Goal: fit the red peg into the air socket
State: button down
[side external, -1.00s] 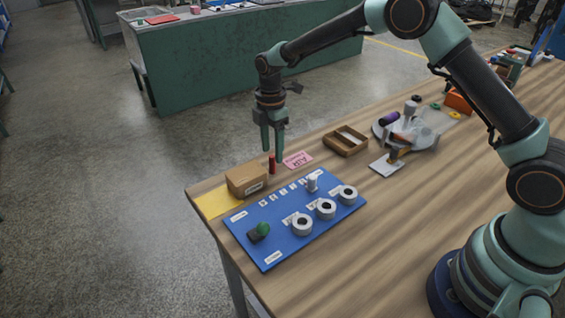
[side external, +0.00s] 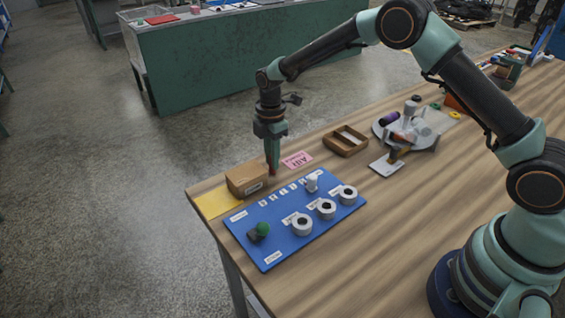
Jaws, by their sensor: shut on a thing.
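The red peg (side external: 272,173) stands upright at the far edge of the blue board, right of the cardboard box. My gripper (side external: 272,163) points straight down and is shut on the peg, with its fingers covering most of it. Only a little red shows at the fingertips. Three white ring-shaped sockets stand in a row on the board: a near one (side external: 302,225), a middle one (side external: 326,209) and a far one (side external: 348,195). Their labels are too small to read, so I cannot tell which is the air socket.
The blue board (side external: 275,247) also holds a white fitting (side external: 312,183) and a green knob (side external: 263,229). The cardboard box (side external: 246,179) stands close left of my gripper. A pink card (side external: 297,160), a wooden tray (side external: 346,152) and a round grey stand (side external: 425,141) are to the right.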

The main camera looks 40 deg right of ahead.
notch_tip(320, 180, up, 18)
jog(key=r, duration=0.3)
send_over(303, 211)
jog(key=s+a, duration=0.3)
jog(key=s, duration=0.1)
jog(key=f, duration=1.9)
jog(key=shift+w+a+f, duration=0.2)
jog(key=shift+w+f, duration=0.05)
jog(key=shift+f, duration=0.05)
jog(key=shift+f, duration=0.15)
jog(key=c, duration=0.8)
grip_release()
